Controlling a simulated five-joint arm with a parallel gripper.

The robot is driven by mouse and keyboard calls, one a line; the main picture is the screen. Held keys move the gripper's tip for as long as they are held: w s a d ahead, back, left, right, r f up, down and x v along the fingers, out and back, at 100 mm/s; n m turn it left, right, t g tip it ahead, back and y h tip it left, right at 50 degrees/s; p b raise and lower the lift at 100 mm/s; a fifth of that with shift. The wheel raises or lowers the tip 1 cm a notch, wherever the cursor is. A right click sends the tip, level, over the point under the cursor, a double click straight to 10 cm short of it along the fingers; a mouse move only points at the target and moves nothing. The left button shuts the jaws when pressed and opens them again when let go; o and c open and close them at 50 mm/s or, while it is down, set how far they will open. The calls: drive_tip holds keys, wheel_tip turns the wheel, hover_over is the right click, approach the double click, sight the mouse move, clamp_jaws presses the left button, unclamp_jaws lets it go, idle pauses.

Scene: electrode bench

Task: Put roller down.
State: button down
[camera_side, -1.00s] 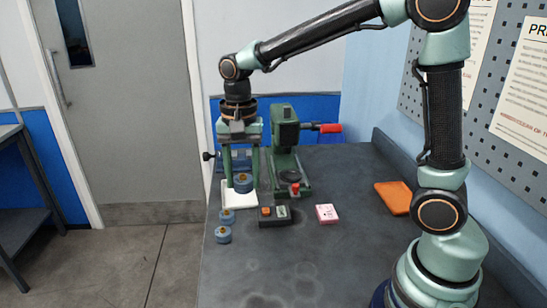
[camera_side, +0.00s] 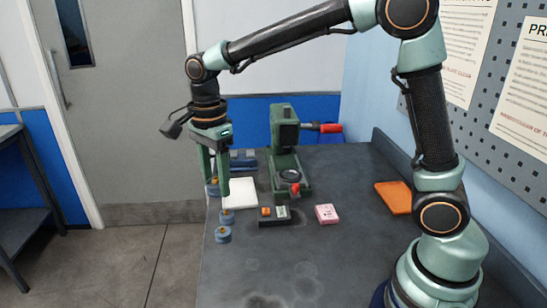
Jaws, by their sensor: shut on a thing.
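A blue roller (camera_side: 212,187) with a brass-coloured top is held between the green fingers of my gripper (camera_side: 215,187), near the left edge of the bench. One finger partly hides it. I cannot tell whether its underside touches the bench top. Two similar blue rollers stand on the bench nearer the camera, one at the front (camera_side: 223,234) and one just behind it (camera_side: 227,216), close to my gripper's near finger.
A white pad (camera_side: 240,193) lies bare just right of my gripper. A green press (camera_side: 285,160) with a red handle stands beyond it. A small control box (camera_side: 273,216), a pink box (camera_side: 326,214) and an orange tray (camera_side: 394,197) lie to the right. The front bench is clear.

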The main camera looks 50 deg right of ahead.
sight(226, 259)
wheel_tip(226, 259, down, 20)
drive_tip(key=shift+r, duration=0.25)
idle(0.3)
drive_tip(key=shift+f, duration=0.15)
drive_tip(key=shift+c, duration=1.5)
unclamp_jaws()
wheel_tip(226, 259, up, 12)
drive_tip(key=s+d+r+n+t, duration=0.5)
drive_tip(key=s+d+r+n, duration=0.4)
drive_tip(key=n, duration=0.8)
wheel_tip(226, 259, up, 4)
drive_tip(key=s, duration=0.2)
drive_tip(key=shift+s+d+f, duration=0.25)
drive_tip(key=shift+s+d, duration=0.05)
drive_tip(key=shift+s, duration=0.05)
drive_tip(key=shift+o, duration=0.5)
drive_tip(key=shift+s+d+n+t, duration=0.2)
drive_tip(key=shift+s+n+t, duration=0.15)
drive_tip(key=shift+n, duration=0.35)
